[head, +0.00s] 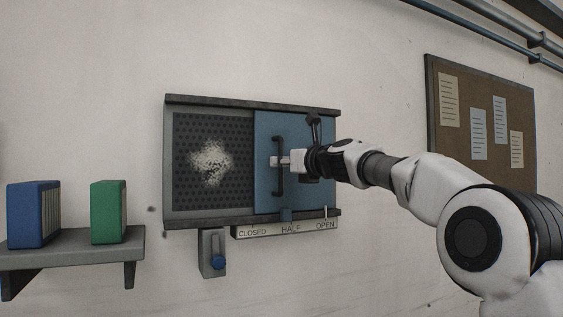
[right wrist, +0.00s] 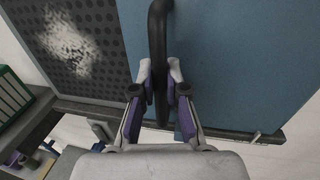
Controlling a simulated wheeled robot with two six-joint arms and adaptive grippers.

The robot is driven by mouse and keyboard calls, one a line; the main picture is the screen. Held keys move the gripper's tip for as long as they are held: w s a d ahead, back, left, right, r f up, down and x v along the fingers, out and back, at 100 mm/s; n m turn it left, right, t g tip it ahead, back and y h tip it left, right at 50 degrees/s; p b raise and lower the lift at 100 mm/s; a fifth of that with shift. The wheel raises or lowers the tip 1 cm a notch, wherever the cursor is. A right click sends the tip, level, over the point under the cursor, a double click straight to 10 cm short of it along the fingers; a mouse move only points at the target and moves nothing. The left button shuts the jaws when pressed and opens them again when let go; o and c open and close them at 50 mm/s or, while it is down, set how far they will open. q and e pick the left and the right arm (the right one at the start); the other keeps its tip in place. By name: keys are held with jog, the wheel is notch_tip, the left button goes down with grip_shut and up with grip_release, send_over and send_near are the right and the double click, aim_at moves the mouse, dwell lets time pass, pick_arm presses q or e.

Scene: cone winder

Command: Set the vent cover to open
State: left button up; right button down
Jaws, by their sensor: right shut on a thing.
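The vent cover (head: 265,122) is a blue sliding panel in dark rails on the wall. It covers the right part of the vent and leaves the perforated grille (head: 185,145) bare at left. Its dark upright handle (head: 279,188) is held by my right gripper (head: 284,161), whose fingers are shut around the bar. The right wrist view shows the handle (right wrist: 158,40) between the two fingers. A blue tab (head: 286,214) under the cover stands above HALF on the label strip (head: 270,231), which reads CLOSED, HALF, OPEN. My left gripper is not in view.
A shelf (head: 70,256) at left holds a blue binder (head: 33,214) and a green binder (head: 108,212). A notice board (head: 500,92) hangs at right, behind my arm. The wall between is bare.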

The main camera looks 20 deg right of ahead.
jog(key=c, duration=1.2)
grip_release()
jog(key=shift+w+f, duration=0.1)
jog(key=shift+w, duration=0.15)
jog(key=shift+v, duration=3.55)
jog(key=shift+s+d, duration=0.1)
